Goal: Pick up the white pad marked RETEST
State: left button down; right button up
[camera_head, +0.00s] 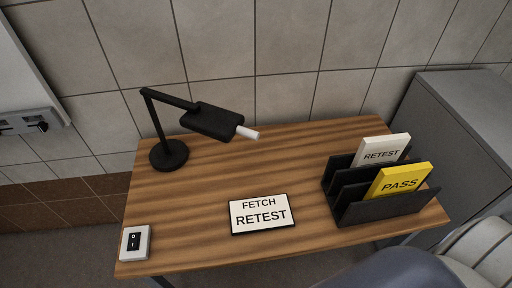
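The white pad marked RETEST (383,150) stands upright, leaning a little, in the rear slot of a black rack (390,208) at the right end of the wooden desk. Its lower part is hidden by the rack's dividers. A yellow pad marked PASS (401,182) stands in the slot in front of it. A flat sign reading FETCH RETEST (262,214) lies on the desk at the front middle. Neither of my grippers can be made out in the head view.
A black desk lamp (169,153) with a white tip stands at the desk's back left. A white switch box (135,243) sits at the front left corner. The wooden desk (200,205) is bare between them. A grey cabinet (462,120) stands to the right, a tiled wall behind.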

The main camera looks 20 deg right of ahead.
aim_at(382, 149)
jog(key=z, duration=0.75)
jog(key=k+l+z, duration=0.55)
jog(key=z, duration=0.2)
jog(key=k, duration=0.05)
